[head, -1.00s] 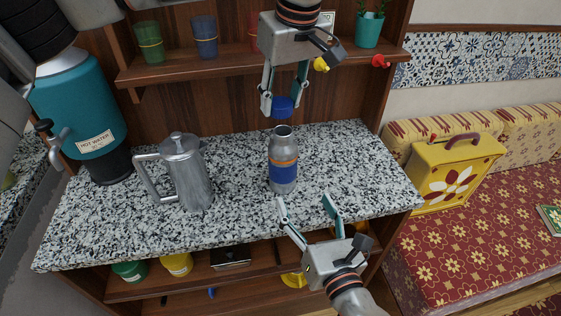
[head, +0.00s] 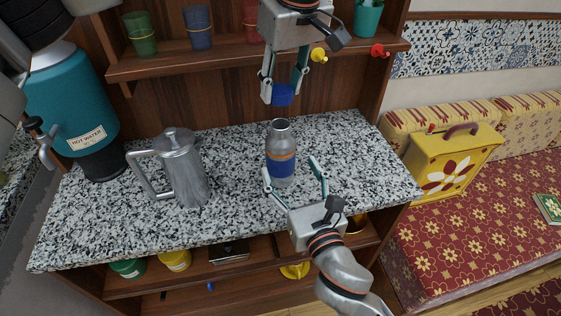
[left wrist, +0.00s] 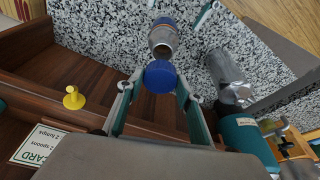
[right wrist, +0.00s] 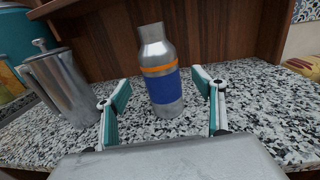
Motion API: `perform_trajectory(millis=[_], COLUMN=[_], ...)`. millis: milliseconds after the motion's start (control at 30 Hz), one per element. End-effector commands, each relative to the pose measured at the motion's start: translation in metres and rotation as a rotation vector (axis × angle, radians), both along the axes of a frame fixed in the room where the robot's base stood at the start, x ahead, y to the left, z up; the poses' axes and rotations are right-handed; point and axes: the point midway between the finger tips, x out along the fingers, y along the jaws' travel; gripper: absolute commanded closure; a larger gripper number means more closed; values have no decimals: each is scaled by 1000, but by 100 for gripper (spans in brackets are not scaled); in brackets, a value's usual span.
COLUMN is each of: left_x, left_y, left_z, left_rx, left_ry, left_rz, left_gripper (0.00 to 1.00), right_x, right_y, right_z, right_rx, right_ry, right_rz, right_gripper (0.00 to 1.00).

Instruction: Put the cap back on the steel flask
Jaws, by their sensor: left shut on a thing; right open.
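The steel flask (head: 281,150) stands upright and uncapped on the speckled counter, with an orange stripe and a blue band. It also shows in the right wrist view (right wrist: 160,75) and the left wrist view (left wrist: 163,40). The blue cap (head: 282,95) is held above the flask's mouth, clear of it; it also shows in the left wrist view (left wrist: 160,77). My left gripper (head: 283,92) is shut on the cap. My right gripper (head: 293,170) is open, its fingers at the near side of the flask, one to each side, not closed on it.
A steel pot (head: 181,170) with a handle stands left of the flask. A teal hot water urn (head: 75,105) stands farther left. A shelf (head: 230,57) with coloured cups runs behind. The counter's right part (head: 365,165) is clear.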

Motion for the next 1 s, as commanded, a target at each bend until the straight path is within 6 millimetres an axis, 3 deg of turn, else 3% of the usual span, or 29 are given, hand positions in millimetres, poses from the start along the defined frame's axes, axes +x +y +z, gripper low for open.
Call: perform_trajectory(millis=[200,400,900,1000], left_x=[0,0,0,0], left_y=[0,0,0,0], left_z=[0,0,0,0], left_rx=[0,0,0,0], left_ry=[0,0,0,0], left_rz=[0,0,0,0], left_gripper=[79,79,79,79], right_x=[37,61,71,71], right_y=[15,24,28,28], right_z=[1,0,0,0], right_rx=[2,0,1,0], right_ry=[-2,0,1,1], right_rz=[0,1,1,1], right_gripper=[32,32,32,58])
